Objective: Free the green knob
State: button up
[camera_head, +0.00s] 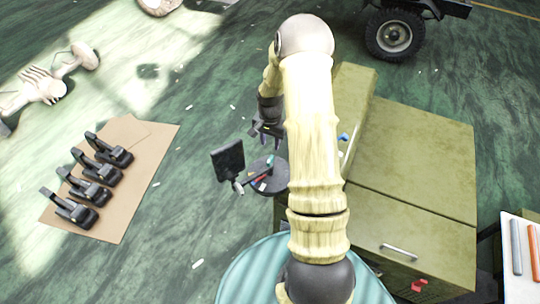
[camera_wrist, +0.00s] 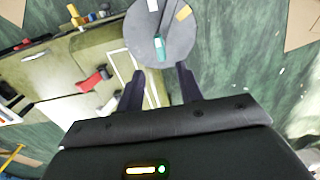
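A small teal-green piece (camera_wrist: 160,48), which may be the green knob, lies at the near edge of a round grey disc (camera_wrist: 140,33) in the wrist view. A white piece (camera_wrist: 152,5) and a yellow-orange piece (camera_wrist: 183,13) are also on the disc. My gripper (camera_wrist: 160,84) is open and empty, with the teal-green piece just beyond the gap between its fingers. In the head view my gripper (camera_head: 267,130) hangs above and behind the dark disc (camera_head: 258,166). What holds the piece cannot be made out.
A dark upright panel (camera_head: 228,160) stands beside the disc. An olive cabinet (camera_head: 420,150) stands to the right of my arm, with a blue item (camera_head: 344,137) and a red one (camera_head: 419,285). Several black devices rest on cardboard (camera_head: 130,190) at left. Green floor between is mostly clear.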

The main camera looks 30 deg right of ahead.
aim_at(270, 158)
notch_tip(270, 158, down, 9)
jog(key=shift+f+p, duration=0.15)
jog(key=shift+p, duration=1.1)
grip_shut()
